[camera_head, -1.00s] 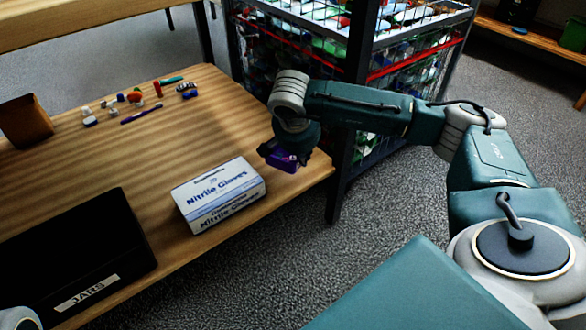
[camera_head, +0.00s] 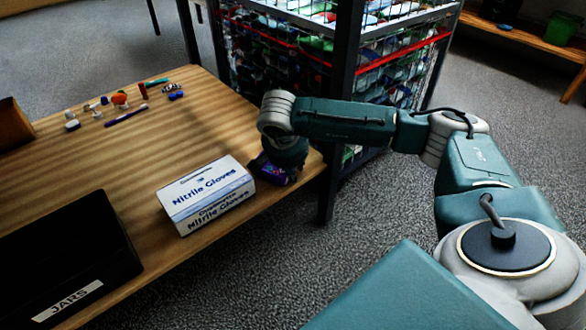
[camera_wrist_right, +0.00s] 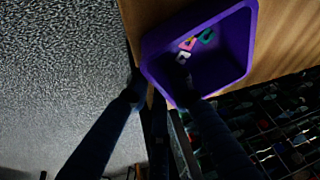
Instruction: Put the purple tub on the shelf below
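The purple tub (camera_head: 267,168) is at the right end of the wooden shelf (camera_head: 135,145) in the head view, partly hidden under my right gripper (camera_head: 284,160). In the right wrist view the tub (camera_wrist_right: 243,45) is open at the top, with a few small coloured marks or pieces inside. My right gripper's dark fingers (camera_wrist_right: 160,92) reach the tub's near corner from both sides and seem shut on it. Part of the contact is too dark to see. The tub is over the shelf near its edge; whether it touches the wood is unclear. My left gripper is not in view.
A Nitrile Gloves box (camera_head: 206,194) stands just left of the tub. A black JARS bin (camera_head: 68,255) is at the front left. Small items (camera_head: 120,100) lie at the back. A dark post (camera_head: 338,130) and wire cage (camera_head: 400,50) stand right of the shelf.

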